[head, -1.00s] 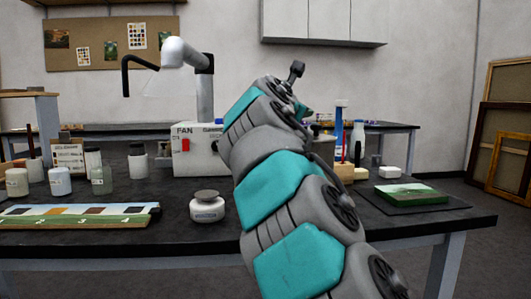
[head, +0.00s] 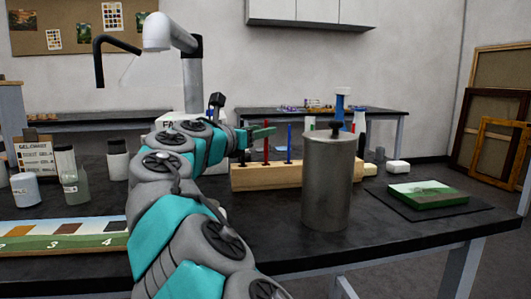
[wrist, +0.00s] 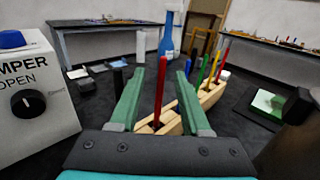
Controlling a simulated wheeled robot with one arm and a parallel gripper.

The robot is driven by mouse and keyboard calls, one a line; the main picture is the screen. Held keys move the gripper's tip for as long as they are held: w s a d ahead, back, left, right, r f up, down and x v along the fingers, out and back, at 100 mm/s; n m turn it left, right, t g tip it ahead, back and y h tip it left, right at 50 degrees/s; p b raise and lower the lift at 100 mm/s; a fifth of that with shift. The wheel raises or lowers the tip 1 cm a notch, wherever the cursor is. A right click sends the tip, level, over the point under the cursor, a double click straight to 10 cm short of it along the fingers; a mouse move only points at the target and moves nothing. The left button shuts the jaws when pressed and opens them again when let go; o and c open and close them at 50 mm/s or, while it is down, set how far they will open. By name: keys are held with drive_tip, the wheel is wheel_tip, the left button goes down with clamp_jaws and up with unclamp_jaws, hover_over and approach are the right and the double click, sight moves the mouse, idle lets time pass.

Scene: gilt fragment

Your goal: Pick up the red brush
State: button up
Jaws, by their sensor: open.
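The red brush (wrist: 160,92) stands upright in a slot of a wooden holder (head: 285,177). The brush also shows in the head view (head: 266,150). My gripper (wrist: 160,74) is open, with its green fingers on either side of the brush in the wrist view; I cannot see contact. In the head view my gripper (head: 263,131) is near the brush's upper part. The holder also carries blue (head: 289,143), green and yellow brushes, and a second red one (wrist: 222,60) farther along it in the wrist view.
A tall grey metal canister (head: 327,195) stands in front of the holder's right end. A white box with a dial (wrist: 30,100) is left of my gripper in the wrist view. A green painted panel (head: 425,193) lies at the right. Jars and bottles stand at the left.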

drive_tip(key=x, duration=0.5)
drive_tip(key=shift+w+d+r, duration=0.2)
drive_tip(key=shift+d+r, duration=0.05)
clamp_jaws()
idle(1.3)
